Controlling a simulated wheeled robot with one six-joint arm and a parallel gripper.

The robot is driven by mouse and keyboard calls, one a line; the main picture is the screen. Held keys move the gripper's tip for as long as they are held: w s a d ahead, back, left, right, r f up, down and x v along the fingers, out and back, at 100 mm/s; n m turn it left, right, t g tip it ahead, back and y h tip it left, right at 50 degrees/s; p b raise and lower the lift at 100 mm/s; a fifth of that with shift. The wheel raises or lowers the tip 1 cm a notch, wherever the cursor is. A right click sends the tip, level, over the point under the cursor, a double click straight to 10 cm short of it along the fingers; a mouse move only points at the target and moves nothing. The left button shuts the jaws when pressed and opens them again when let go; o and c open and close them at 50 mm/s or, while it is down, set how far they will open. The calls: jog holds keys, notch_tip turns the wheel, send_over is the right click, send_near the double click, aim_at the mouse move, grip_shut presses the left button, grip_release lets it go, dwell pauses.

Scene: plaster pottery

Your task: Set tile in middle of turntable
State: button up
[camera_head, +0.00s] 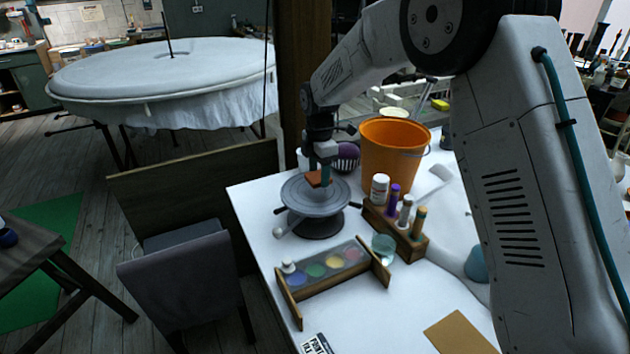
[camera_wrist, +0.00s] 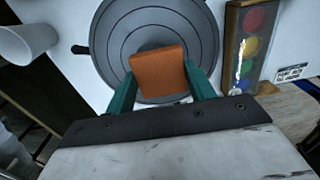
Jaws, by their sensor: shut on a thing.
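The tile (camera_wrist: 160,72) is a small orange-brown square. It also shows in the head view (camera_head: 318,179). My gripper (camera_wrist: 160,90) has its two teal fingers on either side of the tile and is shut on it. The turntable (camera_head: 308,196) is a grey round disc with rings on a dark base, standing on the white table. In the wrist view the tile overlaps the middle and near part of the turntable (camera_wrist: 117,45). I cannot tell whether the tile touches the disc or is just above it.
An orange bucket (camera_head: 393,160) stands behind the turntable. A wooden rack (camera_head: 400,232) with bottles is to its right. A white cup (camera_wrist: 28,42) shows at the wrist view's left. The table's left edge is near.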

aim_at(316, 175)
jog(key=shift+w+a+f, duration=0.1)
jog(key=shift+w+a, duration=0.25)
jog(key=shift+w, duration=0.05)
jog(key=shift+f, duration=1.65)
jog(key=shift+f, duration=0.1)
jog(key=o, duration=1)
jog(key=shift+f, duration=0.1)
